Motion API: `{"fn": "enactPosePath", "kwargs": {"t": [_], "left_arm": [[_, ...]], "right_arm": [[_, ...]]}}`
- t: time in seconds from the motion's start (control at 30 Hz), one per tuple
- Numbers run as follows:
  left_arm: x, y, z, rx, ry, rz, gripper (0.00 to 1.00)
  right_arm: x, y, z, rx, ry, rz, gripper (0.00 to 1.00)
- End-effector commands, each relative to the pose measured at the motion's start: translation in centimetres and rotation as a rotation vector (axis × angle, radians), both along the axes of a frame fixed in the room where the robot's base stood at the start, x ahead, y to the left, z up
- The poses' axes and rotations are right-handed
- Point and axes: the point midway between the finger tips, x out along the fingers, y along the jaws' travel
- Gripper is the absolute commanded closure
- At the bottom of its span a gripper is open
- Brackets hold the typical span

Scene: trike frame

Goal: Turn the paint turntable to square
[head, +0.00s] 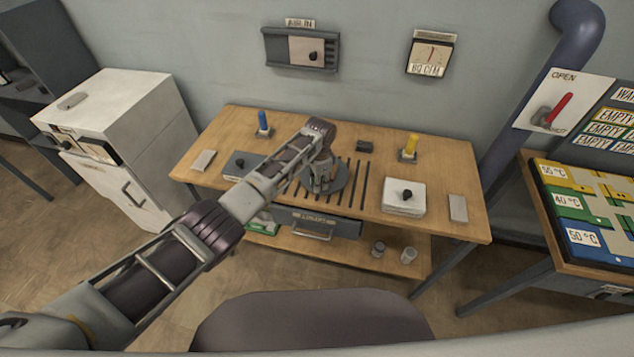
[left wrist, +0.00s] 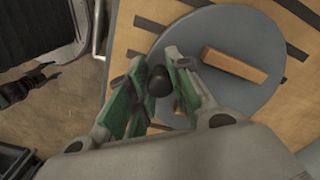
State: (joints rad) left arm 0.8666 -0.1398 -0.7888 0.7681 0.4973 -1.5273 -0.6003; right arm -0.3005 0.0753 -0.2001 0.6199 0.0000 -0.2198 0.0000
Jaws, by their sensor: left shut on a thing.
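The paint turntable is a round grey disc (head: 341,180) on the wooden workbench, partly hidden by my left arm in the head view. In the left wrist view the disc (left wrist: 225,35) carries a light wooden bar (left wrist: 234,65), which lies tilted in that picture. A black knob (left wrist: 158,82) stands near the disc's edge. My left gripper (left wrist: 161,86), with green finger pads, is shut on this knob. In the head view my left gripper (head: 320,183) is over the turntable, and the knob is hidden. My right gripper is not in view.
Dark slots (head: 364,185) run across the bench beside the disc. A white box with a black knob (head: 404,197) stands to the right, a dark box (head: 240,163) to the left. Blue (head: 263,122) and yellow (head: 411,145) upright pieces stand at the back. A drawer (head: 318,222) is below.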

Motion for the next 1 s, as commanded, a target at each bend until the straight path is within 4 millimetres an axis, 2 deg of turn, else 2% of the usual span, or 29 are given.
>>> {"fn": "enactPosePath", "kwargs": {"t": [0.2,0.23,0.4,0.77,1.0], "left_arm": [[-0.1,0.0,-0.1,0.0,0.002,0.0,1.0],[-0.1,0.1,-0.1,0.0,0.002,0.0,0.76],[0.0,0.0,-0.1,0.0,0.001,0.0,0.56],[0.0,0.0,0.1,0.0,0.001,-0.001,0.56],[0.0,0.0,1.2,-0.001,0.0,0.0,0.56]], "right_arm": [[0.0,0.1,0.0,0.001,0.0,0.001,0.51],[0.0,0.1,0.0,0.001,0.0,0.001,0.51],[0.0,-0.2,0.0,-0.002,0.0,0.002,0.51],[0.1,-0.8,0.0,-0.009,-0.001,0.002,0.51],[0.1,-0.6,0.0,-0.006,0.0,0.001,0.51]]}}
